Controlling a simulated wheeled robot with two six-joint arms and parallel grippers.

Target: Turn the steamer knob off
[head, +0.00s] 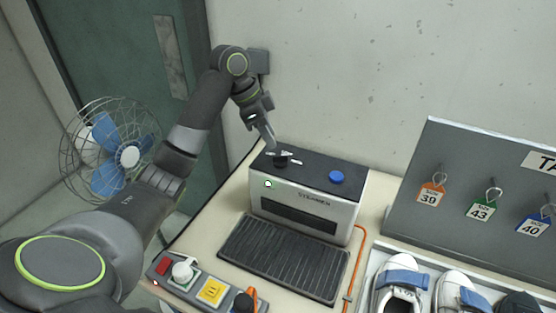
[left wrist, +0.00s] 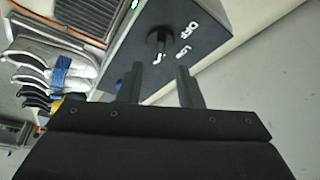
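The steamer (head: 306,215) is a grey box with a black top, standing on the cream table. Its black knob (head: 282,161) sits on the top's left part with white marks around it. In the left wrist view the knob (left wrist: 157,40) shows beside the labels OFF and LO; a third mark is partly covered, and I cannot tell its exact setting. A small light on the steamer's front (head: 268,184) glows green. My left gripper (head: 269,139) is just above and behind the knob, its fingers apart and empty, not clearly touching it. My right gripper is out of view.
A blue button (head: 336,177) is on the steamer's top right. A dark ribbed plate (head: 283,258) lies in front. A control panel (head: 210,291) is at the front left, a fan (head: 128,157) further left. Shoes (head: 402,279) and a tag board (head: 470,205) stand right.

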